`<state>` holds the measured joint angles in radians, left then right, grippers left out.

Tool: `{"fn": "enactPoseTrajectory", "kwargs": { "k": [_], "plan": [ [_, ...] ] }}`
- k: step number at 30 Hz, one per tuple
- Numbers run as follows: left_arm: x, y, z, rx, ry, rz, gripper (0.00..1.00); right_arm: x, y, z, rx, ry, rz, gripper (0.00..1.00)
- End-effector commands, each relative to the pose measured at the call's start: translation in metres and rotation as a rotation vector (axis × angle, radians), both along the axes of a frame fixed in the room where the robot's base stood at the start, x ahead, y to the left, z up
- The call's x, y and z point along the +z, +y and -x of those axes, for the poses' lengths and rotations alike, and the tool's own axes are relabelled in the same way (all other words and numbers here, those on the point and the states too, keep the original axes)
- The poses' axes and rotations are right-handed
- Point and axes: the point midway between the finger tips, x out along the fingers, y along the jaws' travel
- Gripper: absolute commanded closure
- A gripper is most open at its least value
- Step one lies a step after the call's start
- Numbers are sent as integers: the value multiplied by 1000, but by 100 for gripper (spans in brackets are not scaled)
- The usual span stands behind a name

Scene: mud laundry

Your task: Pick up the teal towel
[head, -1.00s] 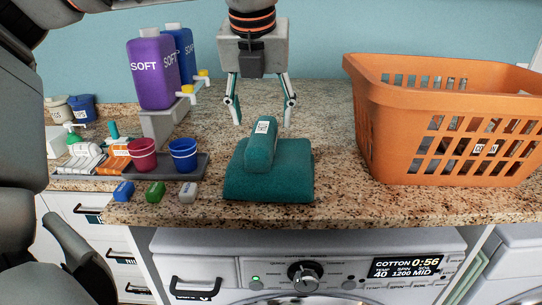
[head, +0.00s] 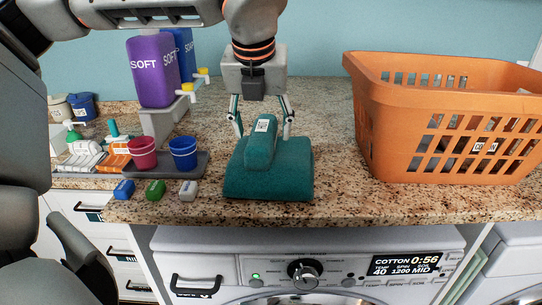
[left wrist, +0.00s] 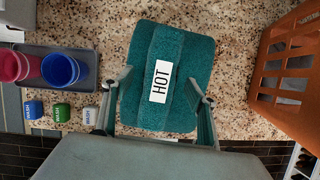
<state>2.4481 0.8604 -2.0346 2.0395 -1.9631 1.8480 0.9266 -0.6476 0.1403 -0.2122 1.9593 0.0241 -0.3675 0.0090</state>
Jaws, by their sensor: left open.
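The teal towel (head: 268,178) lies on the granite counter, with a raised folded ridge on top that bears a white label. In the left wrist view the towel (left wrist: 190,60) shows the label, which reads "HOT". My left gripper (head: 262,132) is open, pointing down, with its fingers at either side of the ridge's far end. In the left wrist view its fingertips (left wrist: 160,80) stand apart on both sides of the ridge. I cannot tell whether they touch the towel. My right gripper is not in view.
An orange basket (head: 370,130) stands to the right on the counter (head: 335,200). To the left are a grey tray (head: 200,168) with a red cup (head: 142,154) and a blue cup (head: 184,154), small coloured blocks and a purple SOFT bottle (head: 153,72). Washing machines (head: 225,245) sit below the counter.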

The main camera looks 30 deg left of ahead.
Motion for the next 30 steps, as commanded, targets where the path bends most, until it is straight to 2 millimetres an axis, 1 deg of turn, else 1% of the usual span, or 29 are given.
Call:
{"fn": "enactPoseTrajectory", "kwargs": {
  "k": [11, 20, 23, 24, 27, 30],
  "plan": [
    [-4, 0, 0, 1, 0, 0, 42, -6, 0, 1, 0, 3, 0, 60],
    [-3, 0, 0, 0, 0, 0, 42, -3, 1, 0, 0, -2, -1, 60],
    [-3, 0, 0, 0, 0, 0, 66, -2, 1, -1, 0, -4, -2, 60],
    [-3, 0, 0, 0, 0, 0, 76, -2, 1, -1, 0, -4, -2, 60],
    [-3, 0, 0, 0, 0, 0, 100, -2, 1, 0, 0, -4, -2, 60],
    [-3, 0, 0, 1, -1, 1, 100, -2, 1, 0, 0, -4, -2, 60]
  ]
}}
